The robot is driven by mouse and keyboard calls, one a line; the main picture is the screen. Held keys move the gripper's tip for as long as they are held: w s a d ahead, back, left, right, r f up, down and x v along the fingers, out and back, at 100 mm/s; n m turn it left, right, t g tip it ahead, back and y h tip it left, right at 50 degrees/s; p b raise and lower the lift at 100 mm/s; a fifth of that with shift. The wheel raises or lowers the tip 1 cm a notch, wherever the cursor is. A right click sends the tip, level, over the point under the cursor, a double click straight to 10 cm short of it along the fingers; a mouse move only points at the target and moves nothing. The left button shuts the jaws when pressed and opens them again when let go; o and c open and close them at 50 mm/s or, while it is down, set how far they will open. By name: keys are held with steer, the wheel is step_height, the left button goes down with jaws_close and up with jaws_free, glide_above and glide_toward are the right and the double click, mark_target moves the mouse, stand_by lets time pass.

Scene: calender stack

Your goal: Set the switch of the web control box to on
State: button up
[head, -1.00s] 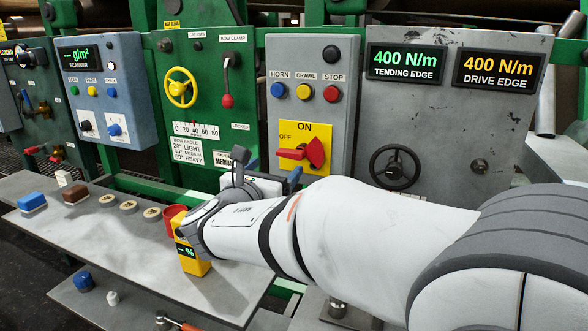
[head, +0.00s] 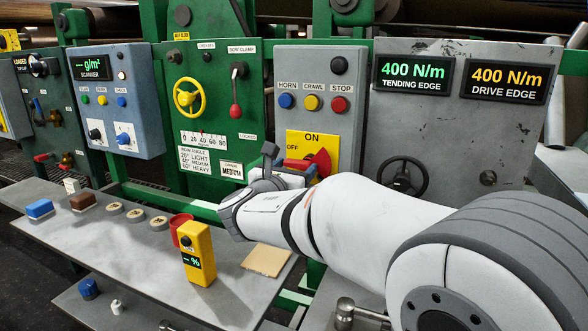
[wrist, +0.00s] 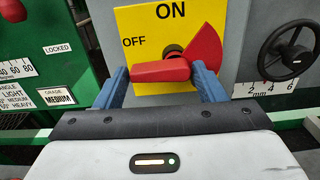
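The web control box (head: 348,112) is a grey panel with HORN, CRAWL and STOP buttons above a yellow ON/OFF plate (head: 294,138). The red switch (head: 320,160) sits on that plate, partly hidden by my gripper in the head view. In the wrist view its red handle (wrist: 160,71) lies level and points left, towards the OFF label, with a red wedge behind it at the right. My gripper (wrist: 161,76) is open, with one blue finger beside each end of the handle. I cannot tell whether either finger touches it.
A black handwheel (head: 402,172) is to the right of the switch. The green panel (head: 215,110) with a yellow wheel is to the left.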

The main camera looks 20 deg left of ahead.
steer(key=c, duration=0.6)
steer(key=shift+m+b, duration=0.3)
steer(key=shift+b, duration=0.15)
steer(key=m+b, duration=0.2)
steer(key=b, duration=0.1)
steer(key=shift+m, duration=0.4)
steer(key=m+b, duration=0.2)
steer(key=b, duration=0.1)
steer(key=m+b, duration=0.1)
steer(key=shift+d+r+m, duration=0.15)
steer(key=shift+r+m, duration=0.1)
steer(key=shift+m, duration=0.05)
steer(key=m+b, duration=0.6)
steer(key=b, duration=0.1)
steer(key=shift+d+r, duration=0.25)
steer(key=shift+d, duration=0.15)
steer(key=m+b, duration=0.4)
steer(key=shift+s+d+r+m, duration=0.1)
steer(key=shift+d+r+m, duration=0.2)
steer(key=shift+d, duration=0.05)
steer(key=shift+b, duration=0.3)
